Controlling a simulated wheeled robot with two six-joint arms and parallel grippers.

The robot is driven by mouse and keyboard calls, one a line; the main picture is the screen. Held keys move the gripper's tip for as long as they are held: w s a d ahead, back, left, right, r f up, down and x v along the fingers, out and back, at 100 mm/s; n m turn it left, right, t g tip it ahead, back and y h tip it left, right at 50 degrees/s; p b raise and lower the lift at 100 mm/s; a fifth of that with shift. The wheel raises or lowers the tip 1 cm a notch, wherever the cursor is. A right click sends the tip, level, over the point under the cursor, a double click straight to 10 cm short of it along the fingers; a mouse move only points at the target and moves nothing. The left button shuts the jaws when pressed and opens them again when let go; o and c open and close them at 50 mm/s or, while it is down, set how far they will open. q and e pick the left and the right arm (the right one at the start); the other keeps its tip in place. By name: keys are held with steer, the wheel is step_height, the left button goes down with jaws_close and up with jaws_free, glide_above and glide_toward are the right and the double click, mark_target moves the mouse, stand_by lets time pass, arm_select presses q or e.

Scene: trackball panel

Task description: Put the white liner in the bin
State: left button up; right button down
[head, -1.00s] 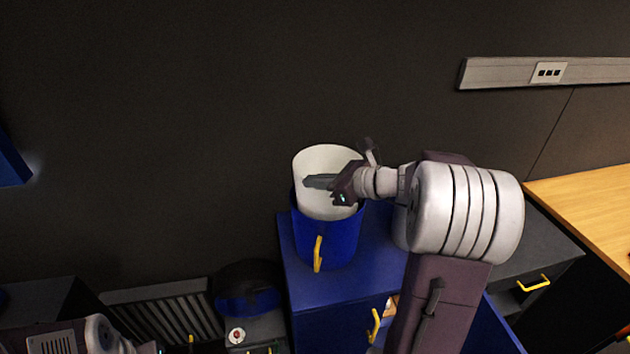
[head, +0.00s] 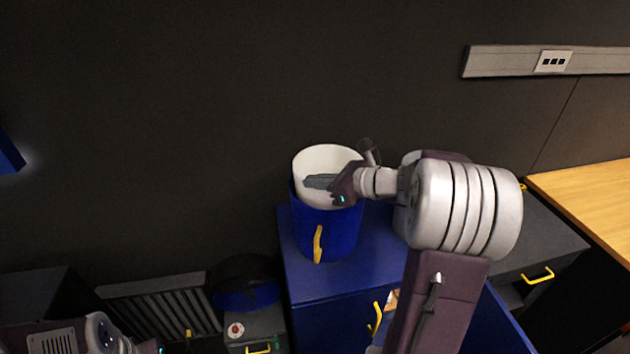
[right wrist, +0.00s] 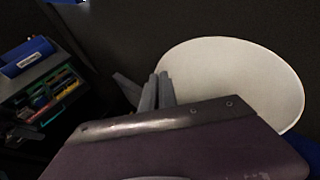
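The white liner (head: 311,163) is an open cylinder standing upright, its lower part inside the blue bin (head: 330,237) and its upper part showing above the bin's rim. The bin has a yellow handle in front and stands on a blue cabinet. My right gripper (head: 320,182) is at the liner's right side, with finger parts showing against its pale inside. It appears shut on the liner's wall; the exact contact is hidden. In the right wrist view the liner (right wrist: 245,80) is right of the fingers (right wrist: 150,92). My left gripper (head: 152,348) is at the bottom edge, its fingers cut off.
The blue cabinet top (head: 290,270) is clear in front of the bin. A dark round object with a blue band (head: 247,298) is left of the cabinet. A dark wall rises close behind. A wooden worktop (head: 590,205) is at the right.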

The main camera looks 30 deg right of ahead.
steer(key=shift+f+b, duration=1.55)
steer(key=shift+f, duration=0.4)
steer(key=c, duration=2.1)
jaws_free()
steer(key=o, duration=0.5)
glide_toward(315, 194)
steer(key=shift+w+a+f, duration=0.15)
steer(key=shift+w+a, duration=0.05)
steer(key=shift+w, duration=0.1)
